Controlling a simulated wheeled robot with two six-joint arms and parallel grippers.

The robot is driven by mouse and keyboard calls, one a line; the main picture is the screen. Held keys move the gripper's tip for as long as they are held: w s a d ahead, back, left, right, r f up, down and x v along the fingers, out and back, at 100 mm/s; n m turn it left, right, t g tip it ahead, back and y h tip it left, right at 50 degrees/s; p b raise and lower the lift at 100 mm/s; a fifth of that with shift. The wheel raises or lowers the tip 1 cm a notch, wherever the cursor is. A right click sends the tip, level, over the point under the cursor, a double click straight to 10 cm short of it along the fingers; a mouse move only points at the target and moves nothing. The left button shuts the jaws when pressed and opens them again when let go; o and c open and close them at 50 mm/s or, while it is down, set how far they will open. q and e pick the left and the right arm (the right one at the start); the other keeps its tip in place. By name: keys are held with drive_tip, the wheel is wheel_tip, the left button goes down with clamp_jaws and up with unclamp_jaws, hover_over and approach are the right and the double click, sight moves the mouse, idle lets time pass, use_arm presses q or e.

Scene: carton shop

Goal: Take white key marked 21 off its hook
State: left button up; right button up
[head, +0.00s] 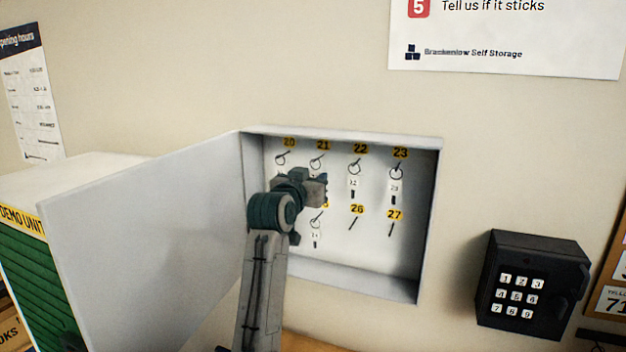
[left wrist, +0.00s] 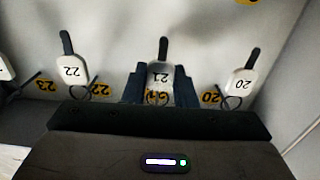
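The white key marked 21 (left wrist: 161,76) shows in the left wrist view, where the picture is upside down. It hangs at its hook by the yellow 21 label (head: 323,145); in the head view my gripper hides the key. My left gripper (head: 322,189) is at the key, inside the cabinet. In the left wrist view, its two fingers (left wrist: 160,88) stand on either side of the white tag, very close to its edges. I cannot tell whether they press on it. My right gripper is in neither view.
White keys 22 (left wrist: 73,70) and 20 (left wrist: 241,82) hang close on either side. Key 23 (head: 394,188) hangs farther right. The open cabinet door (head: 150,240) stands left of my arm. A black keypad box (head: 530,285) is on the wall to the right.

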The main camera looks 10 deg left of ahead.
use_arm(q)
drive_tip(key=shift+s+r, duration=0.1)
drive_tip(key=shift+r, duration=0.15)
idle(0.4)
drive_tip(key=shift+s+r, duration=0.15)
drive_tip(key=shift+r, duration=0.1)
idle(0.3)
drive_tip(key=s+a, duration=0.1)
drive_tip(key=s, duration=0.7)
drive_tip(key=shift+s+a, duration=0.2)
drive_tip(key=shift+a, duration=0.15)
idle(0.4)
